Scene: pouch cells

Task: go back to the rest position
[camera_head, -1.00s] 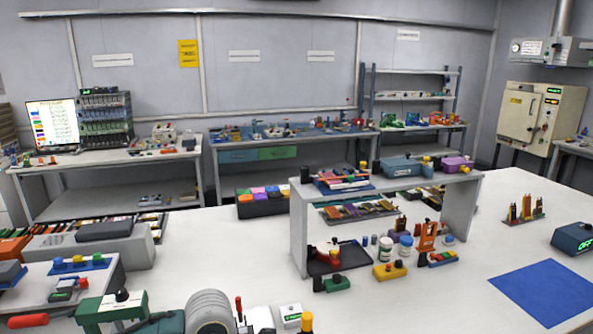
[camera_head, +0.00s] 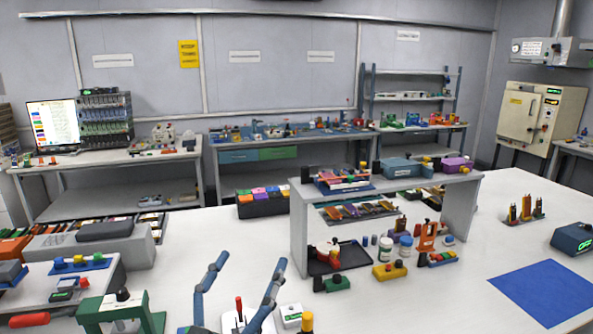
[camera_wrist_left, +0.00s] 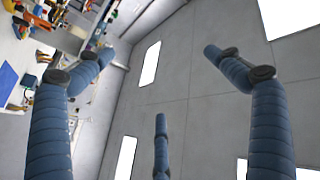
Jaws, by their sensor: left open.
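My left gripper (camera_head: 251,260) rises into the bottom of the head view, left of centre, above the front of the white table. Its blue segmented fingers are spread apart with nothing between them. In the left wrist view the gripper (camera_wrist_left: 158,60) shows three open fingers, empty, against the grey wall and bright panels. My right gripper is in neither view.
A grey riser shelf (camera_head: 298,232) stands on the white table (camera_head: 405,310) to the right. A green press (camera_head: 113,308) is left of the fingers. A red-handled tool (camera_head: 239,308) and a small white box (camera_head: 291,316) are close by. A blue mat (camera_head: 545,291) lies at right.

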